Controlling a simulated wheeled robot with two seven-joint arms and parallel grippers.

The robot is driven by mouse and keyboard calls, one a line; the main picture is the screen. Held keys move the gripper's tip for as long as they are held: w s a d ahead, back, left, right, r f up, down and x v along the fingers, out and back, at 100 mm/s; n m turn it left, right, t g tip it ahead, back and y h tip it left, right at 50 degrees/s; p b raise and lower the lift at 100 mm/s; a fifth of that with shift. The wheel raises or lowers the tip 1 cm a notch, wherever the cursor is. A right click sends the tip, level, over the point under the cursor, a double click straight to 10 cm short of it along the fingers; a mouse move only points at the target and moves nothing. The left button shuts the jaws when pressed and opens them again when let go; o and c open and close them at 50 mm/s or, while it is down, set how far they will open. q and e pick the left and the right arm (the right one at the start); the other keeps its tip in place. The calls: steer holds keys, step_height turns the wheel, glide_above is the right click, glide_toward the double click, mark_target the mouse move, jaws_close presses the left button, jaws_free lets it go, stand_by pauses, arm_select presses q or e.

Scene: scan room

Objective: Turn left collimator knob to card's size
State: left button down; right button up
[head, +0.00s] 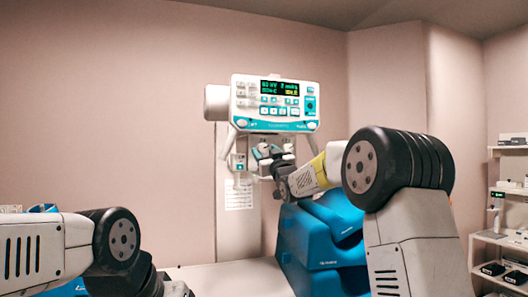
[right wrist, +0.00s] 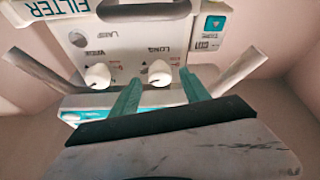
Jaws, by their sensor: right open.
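In the right wrist view the collimator panel appears upside down, with two white knobs. One knob (right wrist: 160,73), beside the label LONG, lies between the teal fingers of my right gripper (right wrist: 160,84); I cannot tell whether they touch it. The other knob (right wrist: 98,76) is to the picture's left, outside the fingers. In the head view my right gripper (head: 267,153) is open at the collimator, under the console (head: 241,95), and hides most of the panel. A white printed sheet (head: 238,194) hangs below; its print is too small to read. My left gripper's fingers are not visible.
Blue padded blocks (head: 310,252) stand under my right arm. A pale tabletop (head: 230,280) lies at the bottom. Shelves (head: 489,238) with small items stand at the right. The wall left of the console is clear.

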steer(key=v, duration=0.6)
steer(key=shift+d, duration=0.1)
steer(key=s+d+f+m+g+h, duration=0.3)
steer(key=s+d+f+g, duration=0.25)
steer(key=s+f, duration=0.5)
steer(key=s+d+f+m+g+h, duration=0.2)
steer(key=s+d+f+g, duration=0.35)
steer(key=s, duration=0.75)
steer(key=s+f+g, duration=0.4)
steer(key=s+f, duration=0.8)
steer(key=s, duration=0.5)
steer(key=shift+s+d+f+m+h, duration=0.2)
steer(key=shift+d+f+m+h, duration=0.1)
steer(key=shift+m, duration=0.1)
steer(key=shift+r, duration=0.1)
